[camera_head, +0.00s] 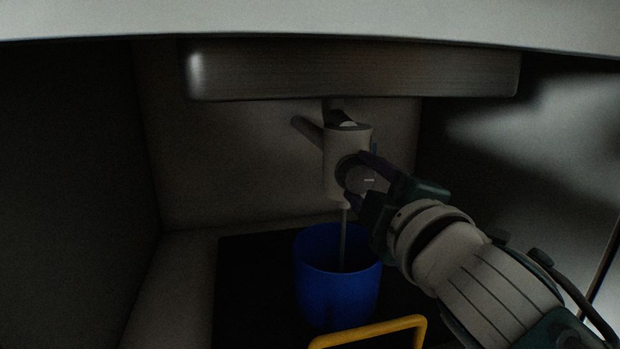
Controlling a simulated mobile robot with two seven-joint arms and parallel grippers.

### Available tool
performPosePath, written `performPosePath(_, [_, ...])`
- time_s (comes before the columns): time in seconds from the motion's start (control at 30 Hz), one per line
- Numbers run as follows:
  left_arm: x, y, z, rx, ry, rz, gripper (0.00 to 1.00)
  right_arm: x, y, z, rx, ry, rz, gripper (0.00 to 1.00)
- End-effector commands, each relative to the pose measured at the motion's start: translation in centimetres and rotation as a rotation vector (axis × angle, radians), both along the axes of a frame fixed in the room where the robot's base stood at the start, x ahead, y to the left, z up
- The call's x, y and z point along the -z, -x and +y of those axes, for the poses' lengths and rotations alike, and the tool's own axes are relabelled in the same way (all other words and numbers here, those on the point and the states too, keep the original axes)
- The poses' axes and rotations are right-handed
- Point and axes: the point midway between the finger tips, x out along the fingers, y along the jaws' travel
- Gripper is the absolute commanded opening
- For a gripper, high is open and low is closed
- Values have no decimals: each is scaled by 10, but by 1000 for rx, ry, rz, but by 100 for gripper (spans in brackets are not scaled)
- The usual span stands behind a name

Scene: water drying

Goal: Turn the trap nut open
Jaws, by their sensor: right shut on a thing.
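The white trap (337,140) hangs under the sink basin in the head view. Its round nut (359,178) faces me on the trap's front right and has a small light mark. My right gripper (362,180) reaches in from the lower right, with its fingers shut around the nut. A thin grey stream (343,240) runs from the bottom of the trap into a blue bucket (337,300) right below. The bucket has a yellow handle (368,331) at its front. My left gripper is not in view.
The metal basin (350,75) hangs low above the trap, and a pale front edge (310,20) crosses the top. A dark mat (250,290) lies under the bucket. A dark cabinet wall (75,180) closes the left side.

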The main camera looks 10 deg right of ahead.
Motion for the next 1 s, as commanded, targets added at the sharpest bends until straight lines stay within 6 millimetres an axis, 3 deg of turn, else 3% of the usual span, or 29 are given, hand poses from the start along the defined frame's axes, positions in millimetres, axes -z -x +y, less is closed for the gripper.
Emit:
performPosePath(0.27, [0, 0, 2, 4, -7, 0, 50, 0, 0, 0, -1, 0, -1, 0])
performPosePath(0.3, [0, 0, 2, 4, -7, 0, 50, 0, 0, 0, -1, 0, -1, 58])
performPosePath(0.53, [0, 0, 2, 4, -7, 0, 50, 0, 0, 0, 0, 1, 0, 84])
performPosePath(0.83, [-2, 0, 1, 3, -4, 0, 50, -1, 3, 0, 0, 1, 0, 84])
performPosePath(1.0, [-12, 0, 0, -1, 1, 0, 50, -2, 24, 0, 0, -1, 4, 84])
